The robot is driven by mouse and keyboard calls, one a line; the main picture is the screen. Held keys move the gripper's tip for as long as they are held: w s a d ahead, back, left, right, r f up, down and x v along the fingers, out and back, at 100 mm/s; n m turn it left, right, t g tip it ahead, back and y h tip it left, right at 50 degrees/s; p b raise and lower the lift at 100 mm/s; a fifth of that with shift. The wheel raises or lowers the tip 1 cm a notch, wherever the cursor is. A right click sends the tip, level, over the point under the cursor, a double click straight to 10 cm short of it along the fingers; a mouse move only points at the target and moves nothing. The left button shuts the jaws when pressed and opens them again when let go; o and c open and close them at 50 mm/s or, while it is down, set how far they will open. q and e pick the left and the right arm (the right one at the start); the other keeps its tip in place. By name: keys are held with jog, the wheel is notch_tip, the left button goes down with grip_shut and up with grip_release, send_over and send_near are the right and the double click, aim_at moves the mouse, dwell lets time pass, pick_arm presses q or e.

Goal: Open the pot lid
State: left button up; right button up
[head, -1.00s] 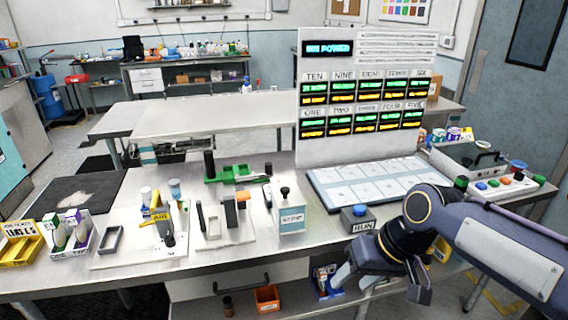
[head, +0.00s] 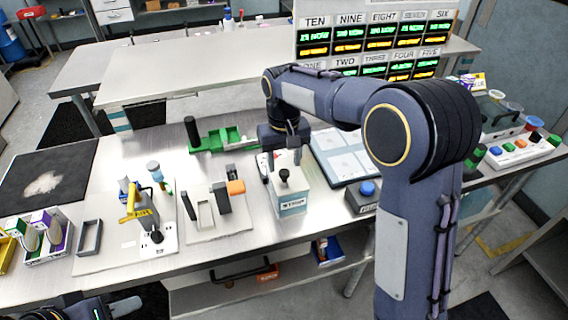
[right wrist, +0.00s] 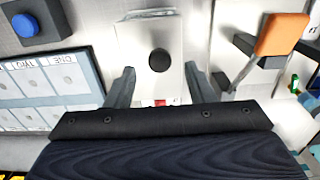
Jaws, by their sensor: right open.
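The pot (head: 291,200) is a white, box-like container with a printed front label, standing on the bench. Its pale lid (right wrist: 135,35) carries a round black knob (head: 284,174), which also shows in the right wrist view (right wrist: 159,60). My right gripper (head: 282,162) points down over the pot. In the right wrist view its open fingers (right wrist: 159,72) lie on either side of the lid, with the knob between them in the picture and nothing held. My left gripper (head: 92,308) shows only partly at the bottom left edge; its fingers cannot be made out.
A blue-button box (head: 366,196) and a gridded panel (head: 345,155) stand right of the pot. Left are a fixture with an orange block (head: 236,187), a yellow-handled tool (head: 138,205) and a green tray (head: 228,138). A display board (head: 375,40) rises behind.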

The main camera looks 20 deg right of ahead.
aim_at(284, 171)
jog(key=shift+f, duration=1.55)
grip_shut()
